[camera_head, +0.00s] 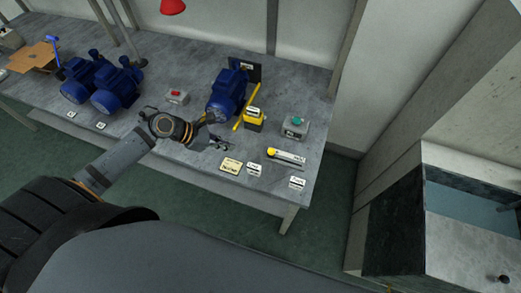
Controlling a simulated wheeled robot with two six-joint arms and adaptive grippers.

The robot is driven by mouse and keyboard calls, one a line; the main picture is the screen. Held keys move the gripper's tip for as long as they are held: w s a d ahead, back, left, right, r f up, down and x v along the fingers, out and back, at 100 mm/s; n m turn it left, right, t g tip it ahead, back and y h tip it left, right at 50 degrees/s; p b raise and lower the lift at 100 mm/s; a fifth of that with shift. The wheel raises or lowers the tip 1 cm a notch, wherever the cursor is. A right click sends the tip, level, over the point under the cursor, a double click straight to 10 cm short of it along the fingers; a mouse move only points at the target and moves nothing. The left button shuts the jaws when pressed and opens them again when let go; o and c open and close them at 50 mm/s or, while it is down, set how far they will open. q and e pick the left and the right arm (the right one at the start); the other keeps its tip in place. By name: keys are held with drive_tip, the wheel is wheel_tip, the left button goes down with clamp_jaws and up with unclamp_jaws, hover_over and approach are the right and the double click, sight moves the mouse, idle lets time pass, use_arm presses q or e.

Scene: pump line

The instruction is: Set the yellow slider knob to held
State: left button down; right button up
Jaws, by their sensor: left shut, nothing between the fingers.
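The yellow slider knob (271,152) sits at the left end of a pale slider track (289,157) near the front right of the grey workbench. White label cards lie in front of the track, one near its left end (254,169) and one near its right end (297,182); their print is too small to read. My left gripper (221,146) is shut and empty, to the left of the knob and apart from it, in front of a blue pump. My right gripper is not in view.
A blue pump (227,92), a yellow-and-black block (254,118), a green-button box (295,127) and a red-button box (176,97) stand on the workbench (318,110). Two blue motors (118,92) stand at left.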

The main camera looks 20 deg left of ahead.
sight(272, 153)
use_arm(q)
drive_tip(key=b+x, duration=0.1)
drive_tip(key=x, duration=0.8)
drive_tip(key=shift+w+d+f, duration=0.15)
drive_tip(key=shift+d+f, duration=0.05)
drive_tip(key=shift+d, duration=0.1)
drive_tip(key=w+d, duration=0.1)
drive_tip(key=d+f, duration=0.1)
drive_tip(key=shift+w+d+p, duration=0.4)
drive_tip(key=shift+w+d+f, duration=0.1)
drive_tip(key=shift+w+d, duration=0.05)
drive_tip(key=shift+d, duration=0.2)
